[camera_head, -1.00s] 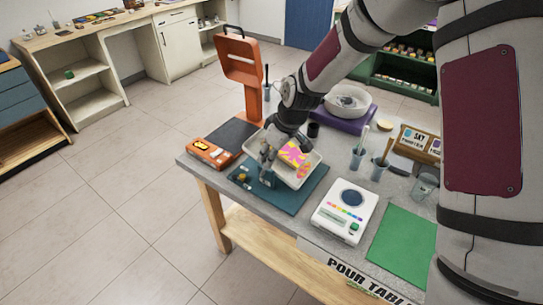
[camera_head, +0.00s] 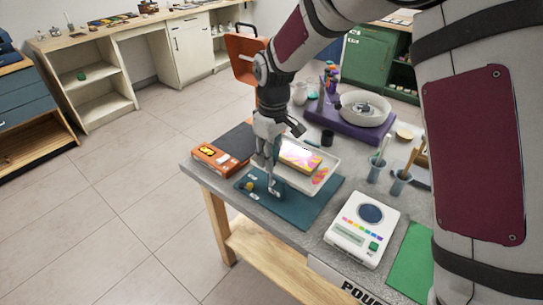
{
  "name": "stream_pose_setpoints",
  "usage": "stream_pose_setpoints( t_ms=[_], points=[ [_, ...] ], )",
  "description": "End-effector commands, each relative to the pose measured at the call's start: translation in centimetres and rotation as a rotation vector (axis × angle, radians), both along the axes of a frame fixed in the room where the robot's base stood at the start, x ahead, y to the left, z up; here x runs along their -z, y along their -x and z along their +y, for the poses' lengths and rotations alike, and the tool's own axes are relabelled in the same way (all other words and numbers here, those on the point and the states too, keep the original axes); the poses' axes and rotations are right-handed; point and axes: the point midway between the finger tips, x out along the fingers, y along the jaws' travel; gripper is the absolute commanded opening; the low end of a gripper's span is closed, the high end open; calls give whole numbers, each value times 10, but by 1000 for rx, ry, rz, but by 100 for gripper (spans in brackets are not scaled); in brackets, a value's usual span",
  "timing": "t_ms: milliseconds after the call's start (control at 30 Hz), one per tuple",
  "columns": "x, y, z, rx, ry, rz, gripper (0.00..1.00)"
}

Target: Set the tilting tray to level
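The white tray (camera_head: 322,183) stands on a teal mat (camera_head: 306,208) on the grey table. A pink and yellow patterned piece (camera_head: 299,153) lies in it, with orange spots near its front right. Whether the tray is level or tilted is hard to tell from this angle. My gripper (camera_head: 272,188) points down at the tray's left front side, low over the mat. It hides the tray's left end. The fingers look close together, but I cannot tell whether they are shut or touch the tray. A small yellow knob (camera_head: 249,186) is on the mat left of my gripper.
An orange device (camera_head: 218,160) lies left of the mat. A white scale (camera_head: 362,228) stands at the front right, beside a green mat (camera_head: 412,262). A purple stand with a white bowl (camera_head: 364,108) is behind. Cups with brushes (camera_head: 377,168) stand to the right.

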Motion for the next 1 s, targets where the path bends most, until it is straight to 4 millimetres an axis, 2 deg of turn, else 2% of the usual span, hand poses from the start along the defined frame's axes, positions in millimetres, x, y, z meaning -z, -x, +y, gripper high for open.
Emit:
stream_pose_setpoints(
  t_ms=[333,467,567,800,1000],
  points=[
    [0,0,0,-1,-1,-1,44],
    [-8,0,0,-1,-2,-3,44],
    [-21,0,0,0,-2,-4,44],
    [-70,1,-1,-1,-1,-5,44],
    [-103,2,-3,0,-1,-3,44]
  ],
)
